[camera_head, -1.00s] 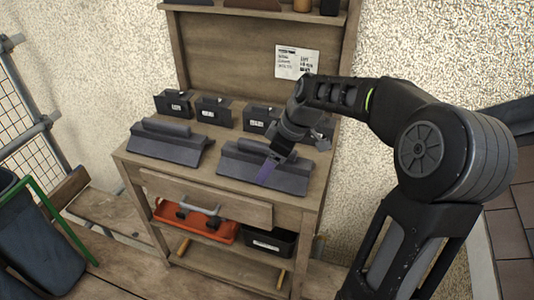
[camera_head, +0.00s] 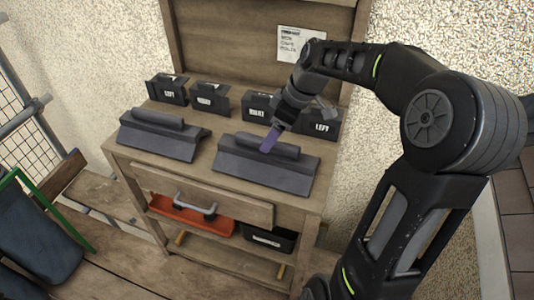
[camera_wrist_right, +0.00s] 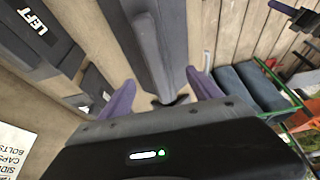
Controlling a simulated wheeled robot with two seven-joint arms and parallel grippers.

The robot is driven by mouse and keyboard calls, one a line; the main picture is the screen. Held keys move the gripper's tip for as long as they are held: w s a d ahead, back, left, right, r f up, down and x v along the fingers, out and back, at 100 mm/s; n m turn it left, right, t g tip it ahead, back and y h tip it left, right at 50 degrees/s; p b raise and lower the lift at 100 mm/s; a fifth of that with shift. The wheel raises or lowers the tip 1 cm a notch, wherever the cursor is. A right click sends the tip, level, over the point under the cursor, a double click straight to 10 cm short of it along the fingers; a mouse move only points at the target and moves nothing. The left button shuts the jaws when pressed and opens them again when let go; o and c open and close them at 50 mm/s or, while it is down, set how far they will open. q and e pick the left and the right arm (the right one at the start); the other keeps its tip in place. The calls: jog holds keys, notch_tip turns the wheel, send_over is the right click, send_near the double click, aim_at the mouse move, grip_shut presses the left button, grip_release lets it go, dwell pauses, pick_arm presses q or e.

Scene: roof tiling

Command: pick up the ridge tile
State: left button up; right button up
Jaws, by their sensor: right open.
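Two dark grey ridge tiles lie on the wooden bench top. The left tile (camera_head: 160,140) is apart from my arm. My right gripper (camera_head: 269,140) is over the raised roll of the right tile (camera_head: 262,174), pointing down. In the right wrist view its two purple fingers (camera_wrist_right: 160,95) stand open on either side of this tile's roll (camera_wrist_right: 148,40). I cannot tell whether they touch it. The tile rests on the bench. My left gripper is not in view.
Several dark bins, one labelled LEFT (camera_head: 322,127), stand along the back of the bench (camera_head: 205,168). A scaffold mesh (camera_head: 30,125) stands at the left.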

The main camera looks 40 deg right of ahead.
jog(key=shift+x, duration=1.2)
jog(key=shift+w+p+x, duration=0.2)
jog(key=shift+p+x, duration=0.3)
jog(key=shift+x, duration=2.1)
jog(key=shift+d, duration=0.1)
jog(key=shift+r, duration=0.1)
grip_shut()
jog(key=shift+r, duration=0.1)
